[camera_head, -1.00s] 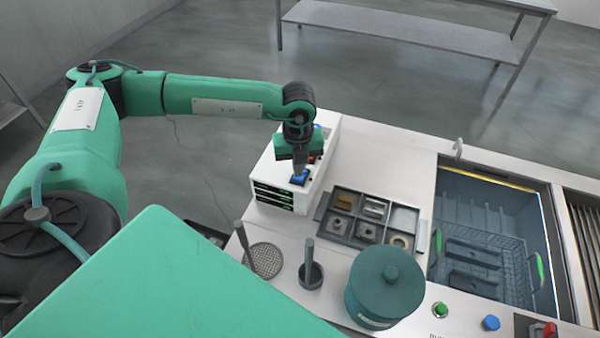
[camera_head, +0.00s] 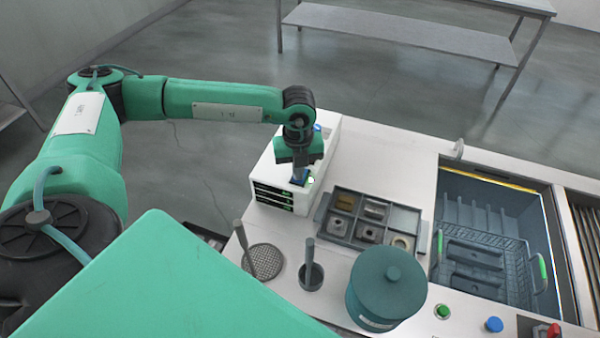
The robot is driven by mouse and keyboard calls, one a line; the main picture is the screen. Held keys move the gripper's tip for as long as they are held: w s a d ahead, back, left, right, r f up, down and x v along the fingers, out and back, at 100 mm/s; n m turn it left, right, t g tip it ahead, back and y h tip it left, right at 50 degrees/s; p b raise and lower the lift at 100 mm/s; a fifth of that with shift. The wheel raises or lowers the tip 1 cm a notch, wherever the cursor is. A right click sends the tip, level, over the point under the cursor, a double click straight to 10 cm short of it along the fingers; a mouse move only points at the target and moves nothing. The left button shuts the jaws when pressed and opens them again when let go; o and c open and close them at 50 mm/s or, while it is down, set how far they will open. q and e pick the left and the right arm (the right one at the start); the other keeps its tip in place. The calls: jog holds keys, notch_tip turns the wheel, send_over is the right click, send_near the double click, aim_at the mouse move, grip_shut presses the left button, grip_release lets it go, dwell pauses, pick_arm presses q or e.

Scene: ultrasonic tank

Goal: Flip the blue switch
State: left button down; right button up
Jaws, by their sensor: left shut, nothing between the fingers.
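Another blue part (camera_head: 317,127) shows at the box's far end, partly behind the gripper. My right gripper is not in view.
A sorting tray (camera_head: 341,225) with small parts stands right of the box. Near it are a round mesh strainer (camera_head: 264,261), a small dark cup (camera_head: 311,276) and a lidded teal pot (camera_head: 387,285). The tank (camera_head: 480,190) holding a basket is at the right.

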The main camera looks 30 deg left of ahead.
pick_arm(q)
jog(key=shift+w+a+r+p, duration=0.1)
jog(key=shift+r+p, duration=0.4)
jog(key=shift+r, duration=0.45)
jog(key=shift+r+p, duration=0.95)
jog(key=shift+r, duration=1.55)
jog(key=shift+f, duration=0.1)
